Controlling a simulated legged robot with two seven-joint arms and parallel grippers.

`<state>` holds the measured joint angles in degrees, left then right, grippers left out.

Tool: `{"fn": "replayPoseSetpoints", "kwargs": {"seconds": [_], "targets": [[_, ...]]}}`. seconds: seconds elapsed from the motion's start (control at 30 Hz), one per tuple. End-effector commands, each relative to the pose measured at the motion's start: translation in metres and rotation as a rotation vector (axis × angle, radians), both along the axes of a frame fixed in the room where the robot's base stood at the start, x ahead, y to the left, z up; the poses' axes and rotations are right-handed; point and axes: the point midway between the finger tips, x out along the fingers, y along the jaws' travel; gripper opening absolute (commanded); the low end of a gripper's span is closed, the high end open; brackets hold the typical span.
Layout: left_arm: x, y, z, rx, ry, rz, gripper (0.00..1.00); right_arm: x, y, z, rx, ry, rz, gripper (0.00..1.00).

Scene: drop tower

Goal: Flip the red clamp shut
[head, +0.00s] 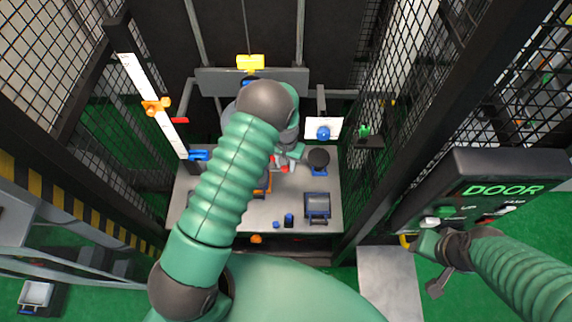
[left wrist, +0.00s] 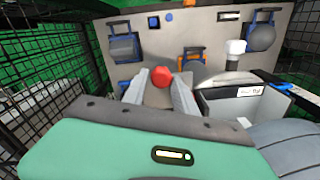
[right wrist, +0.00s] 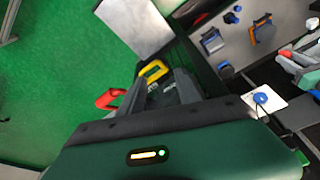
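A small red part (left wrist: 161,76), which looks like the red clamp's end, shows between my left fingertips in the left wrist view. My left gripper (left wrist: 162,84) is open, with one finger on each side of the red part. I cannot tell whether either finger touches it. In the head view my left gripper (head: 287,156) is over the bench, and red (head: 284,168) shows just below it. The rest of the clamp is mostly hidden by my arm.
The grey bench (head: 262,214) carries a blue-and-grey box (head: 317,205) and a round dark piece (head: 318,158). A white vertical scale (head: 152,104) with an orange slider stands at left. The DOOR panel (head: 490,190) is at right. Black mesh walls flank the bench.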

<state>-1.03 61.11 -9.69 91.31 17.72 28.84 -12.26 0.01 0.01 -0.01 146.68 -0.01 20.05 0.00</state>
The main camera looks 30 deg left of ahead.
Motion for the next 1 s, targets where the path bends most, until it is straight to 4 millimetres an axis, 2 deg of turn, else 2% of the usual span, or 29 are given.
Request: {"fn": "replayPoseSetpoints", "kwargs": {"seconds": [0.03,0.1,0.4,0.53,0.67,0.9,1.0], "targets": [[0.000,0.000,0.000,0.000,0.000,0.000,0.41,0.000,0.000,0.000,0.000,0.000,0.000,0.40],[0.000,0.000,0.000,0.000,0.001,-0.001,0.50,0.000,0.000,0.000,0.000,0.000,0.000,0.40],[-0.001,-0.001,0.000,-0.001,0.003,-0.002,0.50,0.000,0.000,0.000,0.000,0.000,0.000,0.40],[0.001,-0.001,0.013,-0.002,0.000,-0.001,0.50,0.000,0.000,-0.004,0.000,0.000,0.000,0.40],[0.001,-0.001,0.044,-0.001,-0.004,-0.003,0.50,0.000,0.000,-0.011,0.000,0.000,0.000,0.40],[0.001,0.000,0.115,-0.001,-0.004,-0.001,0.50,0.000,0.000,-0.023,0.000,0.000,0.000,0.40],[0.001,0.000,0.139,-0.002,-0.002,-0.002,0.50,0.000,0.000,-0.025,0.000,0.000,0.000,0.40]]}}
